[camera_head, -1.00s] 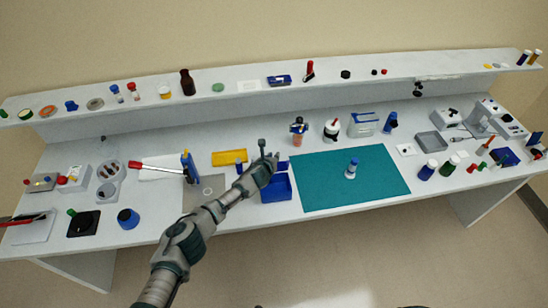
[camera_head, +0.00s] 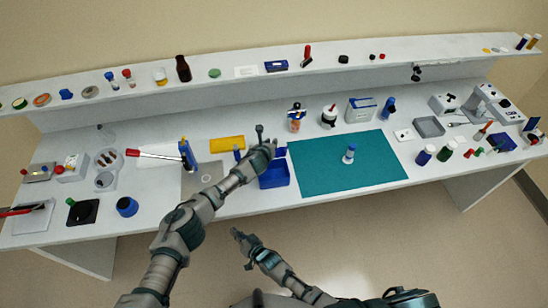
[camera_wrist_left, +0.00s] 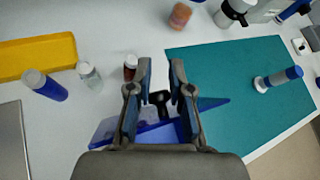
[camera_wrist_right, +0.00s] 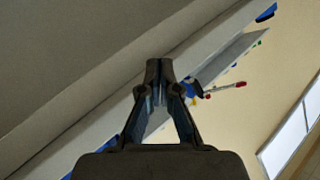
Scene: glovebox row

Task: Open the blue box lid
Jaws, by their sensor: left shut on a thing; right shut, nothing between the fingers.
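The open-topped blue box (camera_head: 274,177) stands on the bench at the left edge of the teal mat. A strip of its blue lid (camera_head: 281,152) shows behind the box, beside my left gripper (camera_head: 266,148). In the left wrist view the fingers (camera_wrist_left: 160,80) close around a small black piece (camera_wrist_left: 160,98), which looks like the lid's handle. A blue edge of the lid (camera_wrist_left: 213,103) sticks out right of the fingers; the rest, and its exact tilt, is hidden. My right gripper (camera_head: 238,234) is shut and empty, low in front of the bench; its fingertips (camera_wrist_right: 160,68) meet.
A yellow tray (camera_head: 227,143) and small vials stand left of the box. A bottle with an orange body (camera_head: 296,122) is behind it. The teal mat (camera_head: 345,172) holds one blue-and-white bottle (camera_head: 348,154). The bench's front edge lies between my right gripper and the box.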

